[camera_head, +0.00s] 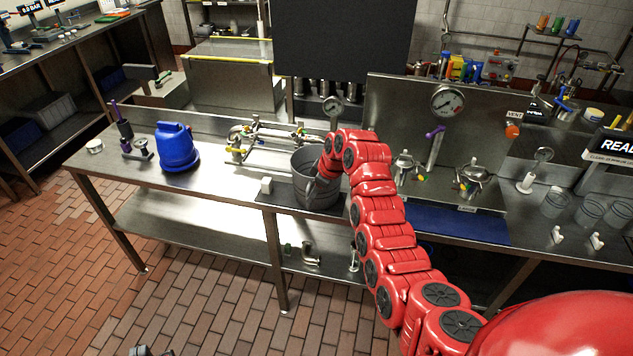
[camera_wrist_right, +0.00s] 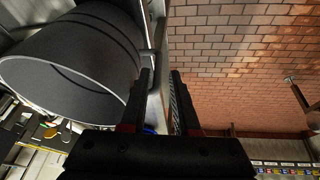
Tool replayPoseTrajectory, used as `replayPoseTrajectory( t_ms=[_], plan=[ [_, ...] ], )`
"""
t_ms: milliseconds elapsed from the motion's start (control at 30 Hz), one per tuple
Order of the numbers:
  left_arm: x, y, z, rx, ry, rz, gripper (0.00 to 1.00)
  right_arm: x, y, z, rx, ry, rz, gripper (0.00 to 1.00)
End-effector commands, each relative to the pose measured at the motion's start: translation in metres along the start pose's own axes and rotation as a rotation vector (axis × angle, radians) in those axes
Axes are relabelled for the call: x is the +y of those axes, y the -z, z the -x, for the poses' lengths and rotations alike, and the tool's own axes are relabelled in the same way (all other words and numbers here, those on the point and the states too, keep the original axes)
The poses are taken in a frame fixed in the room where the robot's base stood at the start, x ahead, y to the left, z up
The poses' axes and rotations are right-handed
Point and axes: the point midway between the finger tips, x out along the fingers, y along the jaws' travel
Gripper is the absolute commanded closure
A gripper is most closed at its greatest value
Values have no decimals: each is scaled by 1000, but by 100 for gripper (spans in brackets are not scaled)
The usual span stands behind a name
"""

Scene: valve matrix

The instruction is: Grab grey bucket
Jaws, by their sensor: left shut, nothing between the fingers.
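The grey bucket (camera_head: 318,196) stands upright on a dark mat on the steel bench. My right arm reaches it from the right, and my right gripper (camera_head: 311,186) is at its near side, partly hard to make out against the grey. In the right wrist view the bucket (camera_wrist_right: 75,62) fills the upper left with its round mouth showing. The two dark fingers of my right gripper (camera_wrist_right: 161,71) are apart, just beside the bucket wall; I cannot tell whether they touch it. My left gripper (camera_head: 148,351) barely shows at the bottom edge, shut and empty, far from the bucket.
A blue jug (camera_head: 176,147) stands on the bench to the left. A pipe assembly with valves (camera_head: 270,138) lies behind the bucket, and a small white block (camera_head: 266,186) is close at its left. A panel with a gauge (camera_head: 447,101) rises to the right.

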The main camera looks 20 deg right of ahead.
Motion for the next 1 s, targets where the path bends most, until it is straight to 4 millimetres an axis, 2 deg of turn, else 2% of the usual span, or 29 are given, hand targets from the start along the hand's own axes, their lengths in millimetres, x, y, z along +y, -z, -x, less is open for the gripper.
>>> replayPoseTrajectory(
  t_ms=[300,600,900,933,1000],
  plan=[
    [-1,4,-24,0,0,0,100,2,-1,-25,-5,6,-1,70],
    [-1,4,-26,0,0,0,100,2,-1,-47,-3,3,-1,70],
    [-1,4,-26,0,0,0,100,3,-1,-49,-1,1,-1,70],
    [-1,4,-26,0,0,0,100,3,-1,-49,-1,1,-1,72],
    [-1,4,-26,0,0,0,100,3,-1,-49,-1,1,-1,85]
  ],
)
